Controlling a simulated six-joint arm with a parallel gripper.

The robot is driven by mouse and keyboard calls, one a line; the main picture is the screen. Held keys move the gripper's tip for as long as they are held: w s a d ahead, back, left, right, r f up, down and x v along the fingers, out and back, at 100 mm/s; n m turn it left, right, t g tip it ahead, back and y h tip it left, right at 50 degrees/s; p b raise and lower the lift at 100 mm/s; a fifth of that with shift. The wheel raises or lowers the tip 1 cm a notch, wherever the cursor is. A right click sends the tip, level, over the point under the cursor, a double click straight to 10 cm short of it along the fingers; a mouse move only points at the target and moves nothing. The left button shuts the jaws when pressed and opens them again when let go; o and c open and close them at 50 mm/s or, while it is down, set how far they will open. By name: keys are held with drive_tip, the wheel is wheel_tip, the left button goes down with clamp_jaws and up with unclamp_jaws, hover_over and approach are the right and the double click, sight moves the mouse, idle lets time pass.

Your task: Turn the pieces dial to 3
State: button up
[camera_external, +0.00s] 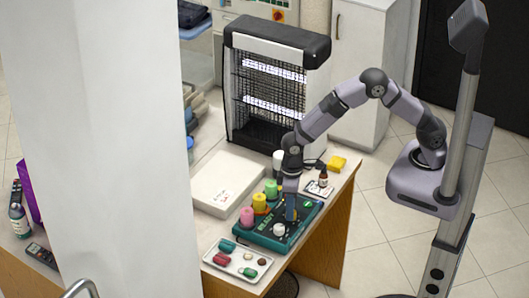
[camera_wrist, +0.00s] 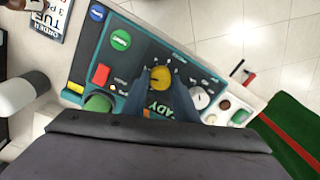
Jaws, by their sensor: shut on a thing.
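A teal control panel (camera_external: 265,238) lies on the counter; it also shows in the wrist view (camera_wrist: 82,62). In the wrist view a round yellow dial (camera_wrist: 161,76) with a dark pointer mark sits on its dark face. Small white markings surround the dial; I cannot read its setting. My gripper (camera_wrist: 158,84) points down at the panel, its two blue-grey fingers shut on the sides of the yellow dial. In the external view my gripper (camera_external: 290,212) hides this dial. A white knob (camera_wrist: 199,98) stands beside it.
The panel has a green button (camera_wrist: 120,40), a blue button (camera_wrist: 97,13) and a red square (camera_wrist: 101,75). A white tray (camera_external: 213,262) with small items lies in front. A large lamp unit (camera_external: 277,85) stands behind.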

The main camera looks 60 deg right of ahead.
drive_tip(key=shift+w+r+m, duration=0.1)
drive_tip(key=shift+m, duration=0.8)
drive_tip(key=o, duration=1.1)
drive_tip(key=shift+c, duration=0.2)
drive_tip(key=shift+d+r+b, duration=0.15)
drive_tip(key=shift+r+b, duration=0.65)
drive_tip(key=shift+r, duration=2.85)
